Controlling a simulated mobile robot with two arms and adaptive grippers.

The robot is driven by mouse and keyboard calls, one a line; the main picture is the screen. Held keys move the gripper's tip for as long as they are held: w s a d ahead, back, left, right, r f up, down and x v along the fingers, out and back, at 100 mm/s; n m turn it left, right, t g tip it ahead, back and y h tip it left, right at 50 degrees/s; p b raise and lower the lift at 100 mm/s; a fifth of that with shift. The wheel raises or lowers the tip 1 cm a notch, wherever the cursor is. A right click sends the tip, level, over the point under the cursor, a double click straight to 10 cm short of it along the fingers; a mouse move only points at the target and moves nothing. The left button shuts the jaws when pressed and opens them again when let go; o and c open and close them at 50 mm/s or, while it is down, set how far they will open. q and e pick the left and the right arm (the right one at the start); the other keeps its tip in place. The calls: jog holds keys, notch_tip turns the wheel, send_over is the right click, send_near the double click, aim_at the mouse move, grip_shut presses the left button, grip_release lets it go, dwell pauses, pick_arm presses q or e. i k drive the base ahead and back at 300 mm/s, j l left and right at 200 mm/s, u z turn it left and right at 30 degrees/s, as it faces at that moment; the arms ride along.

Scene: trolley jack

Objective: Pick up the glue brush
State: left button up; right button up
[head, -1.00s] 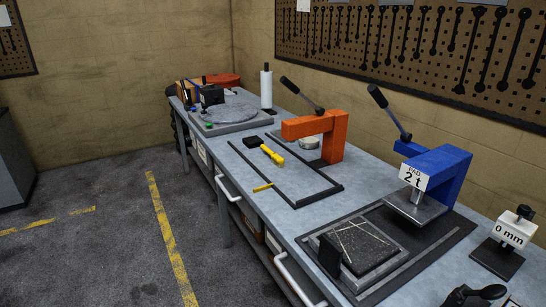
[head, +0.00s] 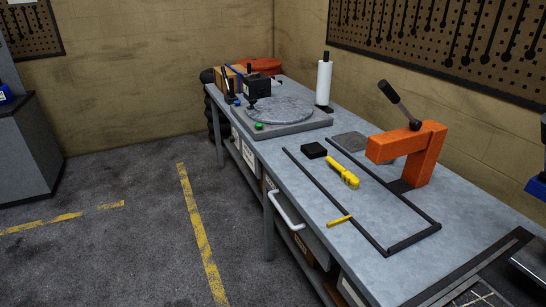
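No thing is plain to me as the glue brush. A yellow-handled tool (head: 342,173) lies on the workbench (head: 300,226) inside a dark frame of strips; I cannot tell whether it is a brush. Some upright thin items, dark and blue, stand by a brown box (head: 227,81) at the far end, too small to make out. Neither of my grippers is in view.
An orange lever press (head: 420,155) stands right of the dark frame (head: 386,246). A black block (head: 314,150), a grey turntable (head: 280,108) and a white roll (head: 324,83) are farther back. The floor left of the bench is clear.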

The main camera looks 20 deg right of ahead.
aim_at(350, 179)
jog(key=i+j, duration=0.1)
jog(key=i, duration=0.55)
jog(key=i+j, duration=0.1)
jog(key=i, duration=0.55)
jog(key=i+j+z, duration=0.1)
jog(key=i+z, duration=0.3)
jog(key=i+j+z, duration=0.15)
jog(key=z, duration=0.3)
jog(key=i+j+z, duration=0.4)
jog(key=k+l, duration=0.1)
